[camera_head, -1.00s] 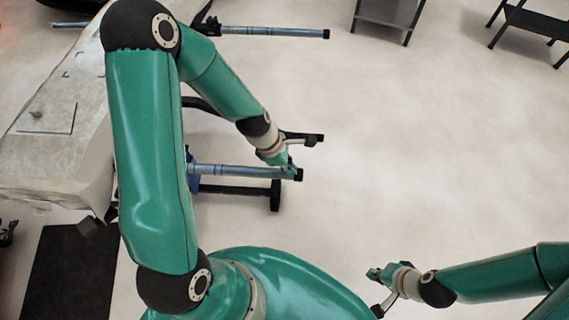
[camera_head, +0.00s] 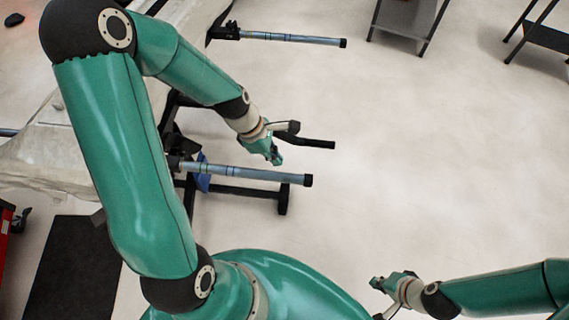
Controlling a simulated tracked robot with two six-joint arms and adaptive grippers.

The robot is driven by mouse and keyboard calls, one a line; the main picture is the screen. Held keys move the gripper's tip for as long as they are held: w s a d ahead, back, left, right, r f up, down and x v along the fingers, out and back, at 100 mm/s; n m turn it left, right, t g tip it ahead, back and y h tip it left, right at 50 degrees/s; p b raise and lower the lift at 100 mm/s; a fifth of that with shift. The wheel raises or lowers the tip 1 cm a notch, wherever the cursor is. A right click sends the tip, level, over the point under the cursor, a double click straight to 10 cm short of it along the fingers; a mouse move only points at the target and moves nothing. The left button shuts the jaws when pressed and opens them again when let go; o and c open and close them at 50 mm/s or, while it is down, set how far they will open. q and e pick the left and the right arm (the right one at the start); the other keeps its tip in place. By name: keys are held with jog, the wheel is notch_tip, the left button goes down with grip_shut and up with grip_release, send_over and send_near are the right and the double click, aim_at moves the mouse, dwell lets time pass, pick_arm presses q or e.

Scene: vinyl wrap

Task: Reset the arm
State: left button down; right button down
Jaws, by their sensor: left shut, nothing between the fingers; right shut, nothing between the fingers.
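My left arm rises large and green at the left of the head view and bends over to the right. Its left gripper (camera_head: 276,158) is shut and empty, just above the near grey-blue bar (camera_head: 245,173) in the picture. I cannot tell whether it touches anything there. My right arm comes in from the lower right edge. Its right gripper (camera_head: 377,284) is shut and empty over bare floor.
A black wheeled frame carries the near bar and a black handle (camera_head: 318,144). A far bar (camera_head: 290,38) sticks out at the top. A pale covered surface (camera_head: 45,160) lies left, above a dark mat (camera_head: 70,270). Dark carts (camera_head: 405,25) stand top right. The central floor is clear.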

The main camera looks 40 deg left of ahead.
pick_arm(q)
jog(key=s+d+f+m, duration=0.4)
jog(key=d+f+m, duration=0.3)
jog(key=m, duration=0.3)
jog(key=s+d+f+m+g, duration=0.1)
jog(key=s+d+f+m, duration=0.3)
jog(key=d+f+m, duration=0.3)
jog(key=m, duration=0.4)
jog(key=shift+d+f+m+g, duration=0.2)
jog(key=shift+f+m+g, duration=0.1)
jog(key=shift+s, duration=0.15)
